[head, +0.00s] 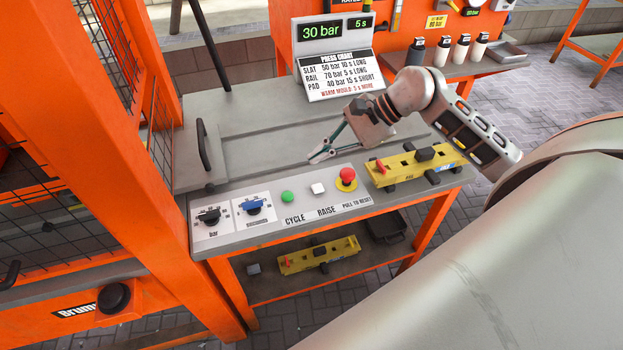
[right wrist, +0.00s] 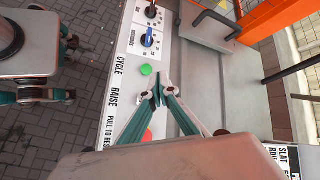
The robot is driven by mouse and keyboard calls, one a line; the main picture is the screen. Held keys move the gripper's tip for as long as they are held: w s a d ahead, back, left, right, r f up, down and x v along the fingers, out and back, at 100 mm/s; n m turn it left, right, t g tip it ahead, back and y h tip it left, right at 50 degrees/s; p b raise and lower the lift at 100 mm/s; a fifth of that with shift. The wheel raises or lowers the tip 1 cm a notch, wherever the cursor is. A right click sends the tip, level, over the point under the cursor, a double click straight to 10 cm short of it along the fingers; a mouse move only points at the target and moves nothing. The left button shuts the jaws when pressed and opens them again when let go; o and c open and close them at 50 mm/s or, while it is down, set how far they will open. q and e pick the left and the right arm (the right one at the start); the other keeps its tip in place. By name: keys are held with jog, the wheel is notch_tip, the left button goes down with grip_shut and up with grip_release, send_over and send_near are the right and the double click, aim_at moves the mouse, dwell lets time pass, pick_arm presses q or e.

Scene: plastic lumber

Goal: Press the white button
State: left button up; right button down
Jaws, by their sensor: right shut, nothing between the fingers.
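My right gripper (head: 318,158) is shut and empty. In the head view its tips are above and just behind the white button, apart from it. In the right wrist view the closed fingertips (right wrist: 160,92) are over the panel beside the RAISE label, past the green button (right wrist: 146,70). The white button is mostly or wholly hidden by the fingers there. My left gripper does not show in the head view.
Two knobs, black (head: 210,216) and blue (head: 254,207), sit at the panel's left. A press chart sign (head: 337,75) stands behind. An orange mesh frame (head: 165,130) rises at left.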

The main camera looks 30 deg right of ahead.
jog(key=shift+w+d+r, duration=0.1)
jog(key=shift+w+d, duration=0.05)
jog(key=shift+d, duration=0.35)
jog(key=b, duration=0.3)
send_over(321, 188)
notch_tip(321, 188, down, 8)
jog(key=shift+r, duration=0.2)
jog(key=shift+f+b, duration=0.6)
jog(key=shift+f, duration=0.05)
dwell(0.5)
dwell(0.3)
jog(key=shift+f+b, duration=0.35)
jog(key=shift+b, duration=0.2)
